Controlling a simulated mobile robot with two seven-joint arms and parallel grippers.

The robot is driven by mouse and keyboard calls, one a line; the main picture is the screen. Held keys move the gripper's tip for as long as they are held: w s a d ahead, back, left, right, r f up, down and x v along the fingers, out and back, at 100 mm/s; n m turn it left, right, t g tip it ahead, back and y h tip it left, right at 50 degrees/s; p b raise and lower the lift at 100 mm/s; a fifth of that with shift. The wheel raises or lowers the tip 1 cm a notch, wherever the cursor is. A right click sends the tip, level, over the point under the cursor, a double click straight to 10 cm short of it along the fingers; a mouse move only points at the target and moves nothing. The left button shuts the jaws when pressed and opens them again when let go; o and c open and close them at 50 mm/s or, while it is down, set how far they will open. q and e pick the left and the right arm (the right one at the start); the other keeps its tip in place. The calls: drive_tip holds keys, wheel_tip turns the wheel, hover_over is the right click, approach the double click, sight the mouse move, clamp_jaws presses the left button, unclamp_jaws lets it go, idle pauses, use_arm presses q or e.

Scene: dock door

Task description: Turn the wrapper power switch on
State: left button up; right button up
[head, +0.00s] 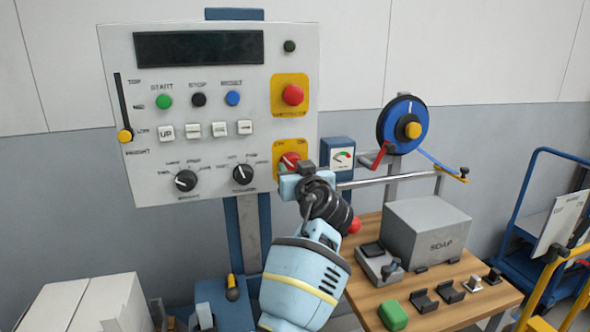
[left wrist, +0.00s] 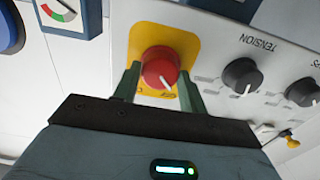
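The wrapper power switch (head: 291,159) is a red rotary knob on a yellow plate at the lower right of the grey control panel (head: 222,70). In the left wrist view the red knob (left wrist: 160,68) shows close up, with a white pointer mark toward its lower right. My left gripper (head: 289,172) is at the switch. Its two green fingers (left wrist: 158,80) stand one on each side of the knob, very near its edges. I cannot tell whether they press on it. Part of the plate is hidden behind the gripper. My right gripper is not in view.
A red stop button (head: 292,95) sits above the switch and a selector knob (head: 243,174) to its left. A gauge box (head: 340,157) is close on the right. Below right, a wooden table (head: 446,303) holds a grey soap box (head: 426,232) and small parts.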

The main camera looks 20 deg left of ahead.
use_arm(q)
drive_tip(key=c, duration=0.4)
drive_tip(key=shift+c, duration=0.2)
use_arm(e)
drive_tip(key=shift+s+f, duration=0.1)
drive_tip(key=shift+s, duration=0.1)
